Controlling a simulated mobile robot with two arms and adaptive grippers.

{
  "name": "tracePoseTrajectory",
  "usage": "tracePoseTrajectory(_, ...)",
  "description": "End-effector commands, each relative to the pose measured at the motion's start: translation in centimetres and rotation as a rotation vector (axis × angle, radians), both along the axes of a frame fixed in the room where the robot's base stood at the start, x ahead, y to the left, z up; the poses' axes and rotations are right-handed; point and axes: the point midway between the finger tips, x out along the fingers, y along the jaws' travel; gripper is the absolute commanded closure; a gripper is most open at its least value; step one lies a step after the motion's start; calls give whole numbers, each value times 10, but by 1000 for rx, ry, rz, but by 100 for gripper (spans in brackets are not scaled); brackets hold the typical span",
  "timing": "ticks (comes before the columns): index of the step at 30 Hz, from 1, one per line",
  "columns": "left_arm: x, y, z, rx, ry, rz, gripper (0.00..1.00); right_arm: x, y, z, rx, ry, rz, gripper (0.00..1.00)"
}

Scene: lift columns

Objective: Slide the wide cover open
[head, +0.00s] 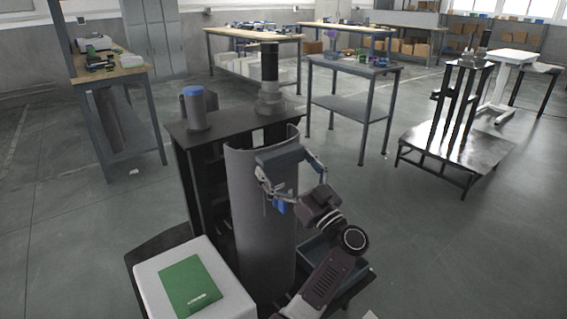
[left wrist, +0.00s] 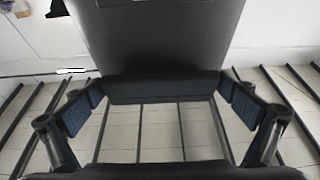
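The wide cover (head: 245,190) is a tall curved grey panel on the front of a dark lift column, upright. It also shows as a smooth dark grey surface in the left wrist view (left wrist: 165,35). A grey bar (head: 280,157), which looks like its handle, crosses the panel near its upper part. In the left wrist view this bar (left wrist: 165,88) spans the gap between my fingertips. My left gripper (head: 287,170) is at the bar with its fingers spread wide, one near each end. I cannot tell whether the pads touch the bar. My right gripper is out of view.
The column's black top plate (head: 225,127) carries a grey cylinder with blue cap (head: 195,107) and a black-topped post (head: 270,75). A white block with a green booklet (head: 190,285) stands in front. A workbench (head: 355,68) and another lift frame (head: 455,140) stand behind.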

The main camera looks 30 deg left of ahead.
Motion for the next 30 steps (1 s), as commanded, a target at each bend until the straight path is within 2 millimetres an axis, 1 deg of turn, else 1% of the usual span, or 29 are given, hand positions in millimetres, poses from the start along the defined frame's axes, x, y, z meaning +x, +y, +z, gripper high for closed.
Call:
tracePoseTrajectory(5, 0, 0, 0, 0, 0, -1, 0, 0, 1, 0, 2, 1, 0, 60)
tracePoseTrajectory(8, 0, 0, 6, 0, -1, -1, 0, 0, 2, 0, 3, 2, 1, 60)
tracePoseTrajectory(11, 0, -1, 19, -2, -3, -1, 0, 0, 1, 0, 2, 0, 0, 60)
tracePoseTrajectory(18, 0, 0, 66, -3, -4, -1, 0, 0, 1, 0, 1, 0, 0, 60)
tracePoseTrajectory(21, 0, 0, 82, -3, -3, -1, 0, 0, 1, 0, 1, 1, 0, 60)
tracePoseTrajectory(25, 0, 0, 95, -2, -1, -1, 0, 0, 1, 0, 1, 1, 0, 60)
tracePoseTrajectory(30, 0, 0, 100, -1, 1, 0, 0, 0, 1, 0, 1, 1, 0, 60)
